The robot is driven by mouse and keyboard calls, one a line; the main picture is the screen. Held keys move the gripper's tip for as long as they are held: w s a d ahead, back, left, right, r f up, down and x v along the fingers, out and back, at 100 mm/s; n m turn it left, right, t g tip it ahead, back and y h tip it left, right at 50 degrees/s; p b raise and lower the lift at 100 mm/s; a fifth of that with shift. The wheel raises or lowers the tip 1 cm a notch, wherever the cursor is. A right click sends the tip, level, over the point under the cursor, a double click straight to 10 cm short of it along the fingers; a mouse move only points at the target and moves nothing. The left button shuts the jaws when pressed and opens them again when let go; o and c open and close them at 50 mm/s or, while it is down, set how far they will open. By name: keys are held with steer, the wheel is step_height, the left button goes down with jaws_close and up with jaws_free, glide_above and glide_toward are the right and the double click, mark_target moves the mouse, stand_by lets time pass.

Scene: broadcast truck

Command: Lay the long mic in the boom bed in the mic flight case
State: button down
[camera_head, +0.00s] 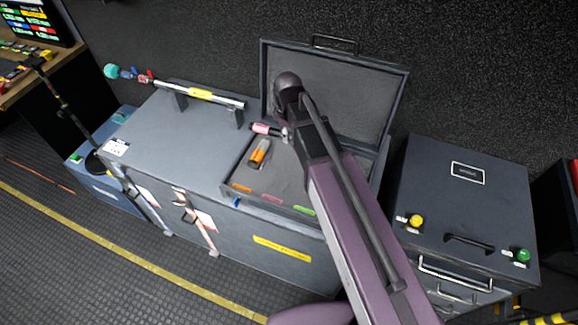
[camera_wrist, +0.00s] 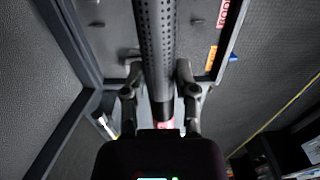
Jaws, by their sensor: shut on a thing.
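The long mic (camera_wrist: 155,45) is a dark perforated tube with a pink band near its end. My gripper (camera_wrist: 160,95) is shut on it, with one finger on each side. In the head view the pink end of the mic (camera_head: 262,128) sticks out left of my gripper (camera_head: 287,133); my arm hides the rest. The mic flight case (camera_head: 225,212) is open, and my gripper is over the back of its grey foam interior (camera_head: 285,180). I cannot make out the boom bed; my arm covers the right part of the interior.
A short orange mic (camera_head: 259,153) lies in the foam at the left. Orange, pink and green labels line the front rim. The raised lid (camera_head: 375,95) stands behind. A pole (camera_head: 205,94) rests on stands at left. A grey drawer case (camera_head: 460,205) stands at right.

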steer(key=f+n+b, duration=0.1)
steer(key=n, duration=0.1)
steer(key=f+n+b, duration=0.1)
steer(key=n, duration=0.1)
steer(key=shift+w+f, duration=0.1)
steer(key=shift+w, duration=0.25)
step_height(320, 180, down, 6)
steer(key=w+n+b, duration=0.2)
steer(key=n+b, duration=0.4)
steer(key=n, duration=0.7)
steer(key=shift+w+n, duration=0.15)
steer(key=shift+n, duration=0.25)
steer(key=b, duration=0.6)
glide_above(289, 165)
step_height(289, 165, down, 6)
steer(key=shift+f, duration=0.1)
steer(key=shift+f+b, duration=1.85)
steer(key=shift+b, duration=0.15)
